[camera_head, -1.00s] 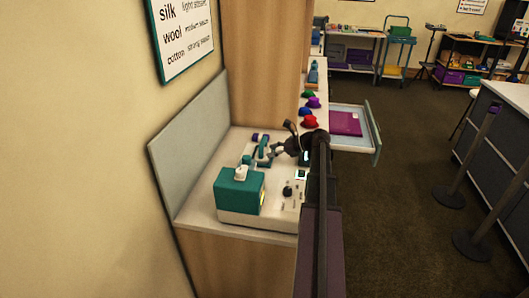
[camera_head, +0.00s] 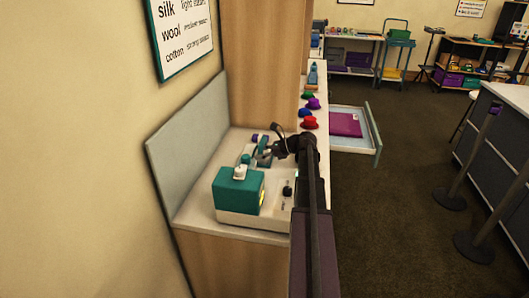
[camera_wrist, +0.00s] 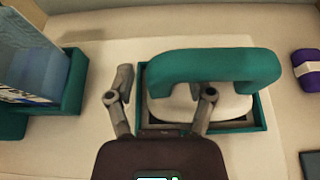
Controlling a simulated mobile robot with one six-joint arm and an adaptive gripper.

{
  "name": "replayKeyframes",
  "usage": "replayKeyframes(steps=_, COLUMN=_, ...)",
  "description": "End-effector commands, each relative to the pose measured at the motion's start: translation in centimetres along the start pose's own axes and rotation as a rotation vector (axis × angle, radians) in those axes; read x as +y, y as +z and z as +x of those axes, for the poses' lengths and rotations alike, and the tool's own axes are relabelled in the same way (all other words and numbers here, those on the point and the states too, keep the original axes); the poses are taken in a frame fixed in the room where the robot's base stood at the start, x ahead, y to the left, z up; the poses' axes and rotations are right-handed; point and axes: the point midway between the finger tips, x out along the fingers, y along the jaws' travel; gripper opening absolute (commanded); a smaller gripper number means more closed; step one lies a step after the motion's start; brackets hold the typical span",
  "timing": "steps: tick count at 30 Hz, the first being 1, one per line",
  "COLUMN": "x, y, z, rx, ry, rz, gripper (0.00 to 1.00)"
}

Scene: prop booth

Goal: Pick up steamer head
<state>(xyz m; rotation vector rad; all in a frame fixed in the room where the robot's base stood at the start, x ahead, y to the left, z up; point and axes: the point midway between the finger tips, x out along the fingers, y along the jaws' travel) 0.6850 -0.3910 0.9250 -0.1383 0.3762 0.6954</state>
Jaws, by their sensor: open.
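The steamer head (camera_wrist: 225,68) has a thick teal arched handle over a whitish body. It sits in a shallow teal-rimmed holder (camera_wrist: 258,112) on the pale counter. My gripper (camera_wrist: 165,85) is open. In the wrist view, one finger is left of the holder and the other overlaps the steamer head's pale body, below the handle. I cannot tell whether that finger touches it. In the head view, my gripper (camera_head: 263,155) partly hides the steamer head (camera_head: 265,143).
A teal-and-white steamer unit (camera_head: 239,189) stands at the counter's near end. A teal holder with a clear blue panel (camera_wrist: 75,85) is left in the wrist view, and a purple bundle (camera_wrist: 307,70) is right. An open drawer (camera_head: 366,149) juts out beyond.

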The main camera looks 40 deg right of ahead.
Motion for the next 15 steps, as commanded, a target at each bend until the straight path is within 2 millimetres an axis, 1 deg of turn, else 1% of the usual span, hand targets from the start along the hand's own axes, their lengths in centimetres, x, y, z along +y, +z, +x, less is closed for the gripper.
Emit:
replayKeyframes(steps=5, x=0.02, y=0.01, z=0.03, rx=0.000, ry=0.001, rz=0.000, gripper=0.69)
replayKeyframes(steps=8, x=0.03, y=0.01, z=0.04, rx=0.000, ry=0.001, rz=0.000, gripper=0.42)
replayKeyframes(steps=9, x=0.03, y=0.02, z=0.04, rx=0.000, ry=0.001, rz=0.000, gripper=0.30)
replayKeyframes(steps=11, x=0.04, y=0.02, z=0.05, rx=0.000, ry=0.001, rz=0.000, gripper=0.12)
replayKeyframes(steps=12, x=0.04, y=0.02, z=0.05, rx=0.000, ry=0.001, rz=-0.001, gripper=0.00)
replayKeyframes(steps=15, x=0.04, y=0.02, z=0.06, rx=0.000, ry=0.001, rz=-0.001, gripper=0.00)
